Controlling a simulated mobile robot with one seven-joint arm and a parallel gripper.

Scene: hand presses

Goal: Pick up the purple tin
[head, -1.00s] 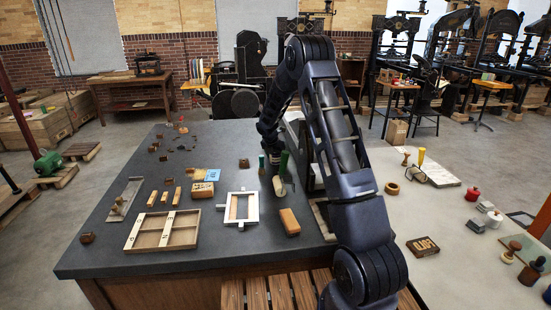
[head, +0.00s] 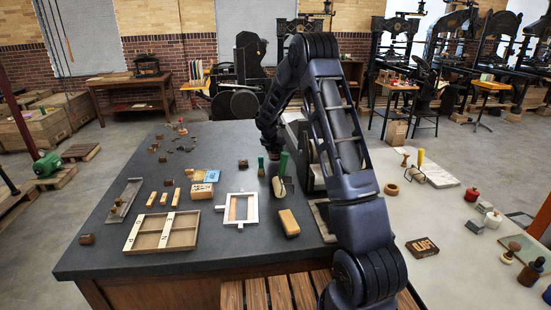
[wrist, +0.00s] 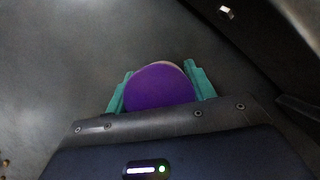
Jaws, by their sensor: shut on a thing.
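The purple tin (wrist: 160,88) is in the wrist view, between the two teal fingers of my gripper (wrist: 159,68). It has a round purple face and a thin pale edge at its far side. The fingers are shut on it, one on each side. A plain dark grey surface shows behind it; I cannot tell how far the tin is from that surface. In the head view, my arm hides the gripper and the tin.

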